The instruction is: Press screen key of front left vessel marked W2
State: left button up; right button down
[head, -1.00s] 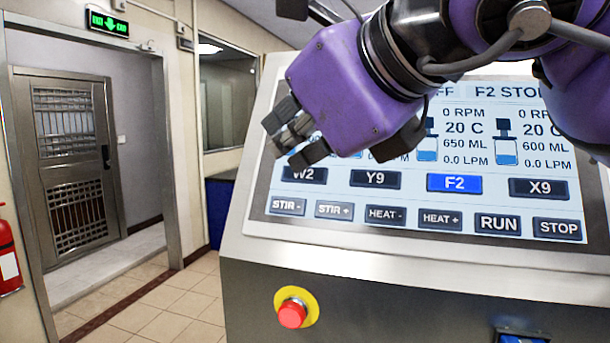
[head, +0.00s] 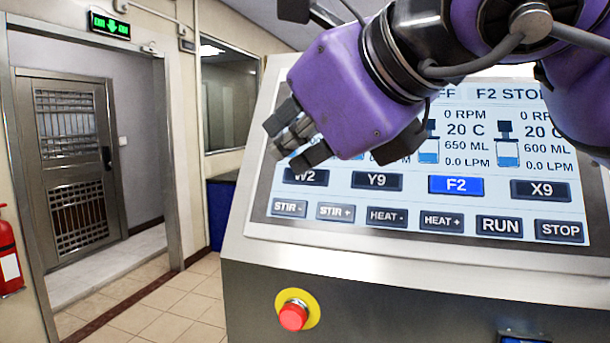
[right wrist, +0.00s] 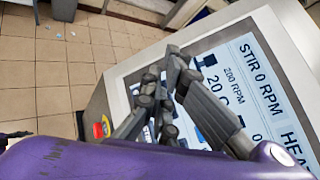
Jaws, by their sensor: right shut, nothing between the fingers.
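The W2 key (head: 306,178) is a dark key at the left end of the vessel key row on the tilted touch screen (head: 415,205). Its top edge is partly hidden by my right gripper (head: 281,140). That gripper is shut and empty, with its fingers just above W2 in the head view. I cannot tell how far they are from the screen. The F2 key (head: 456,185) is lit blue; W2, Y9 (head: 377,181) and X9 (head: 541,190) are dark. In the right wrist view the shut fingers (right wrist: 168,72) lie in front of the screen's edge. My left gripper is not in view.
Below the vessel keys is a row with STIR, HEAT, RUN (head: 499,226) and STOP (head: 559,230) keys. A red emergency button (head: 293,316) sits on the cabinet front. Open tiled floor and a door (head: 68,165) lie at left.

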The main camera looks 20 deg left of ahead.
jog(key=shift+w+f, duration=0.25)
jog(key=shift+w, duration=0.15)
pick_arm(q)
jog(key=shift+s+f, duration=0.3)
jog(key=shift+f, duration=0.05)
pick_arm(e)
jog(key=shift+w+f, duration=0.2)
jog(key=shift+w, duration=0.1)
dwell(0.4)
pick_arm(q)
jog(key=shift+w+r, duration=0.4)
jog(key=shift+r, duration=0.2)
pick_arm(e)
jog(key=shift+s+r, duration=0.45)
jog(key=shift+s, duration=0.25)
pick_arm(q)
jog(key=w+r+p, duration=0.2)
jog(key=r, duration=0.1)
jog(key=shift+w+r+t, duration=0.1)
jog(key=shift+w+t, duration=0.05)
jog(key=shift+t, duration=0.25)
pick_arm(e)
jog(key=s, duration=0.1)
jog(key=s+r, duration=0.1)
jog(key=s, duration=0.1)
jog(key=s+r, duration=0.1)
jog(key=shift+s+a+r, duration=0.1)
jog(key=shift+s+r, duration=0.1)
jog(key=shift+r, duration=0.05)
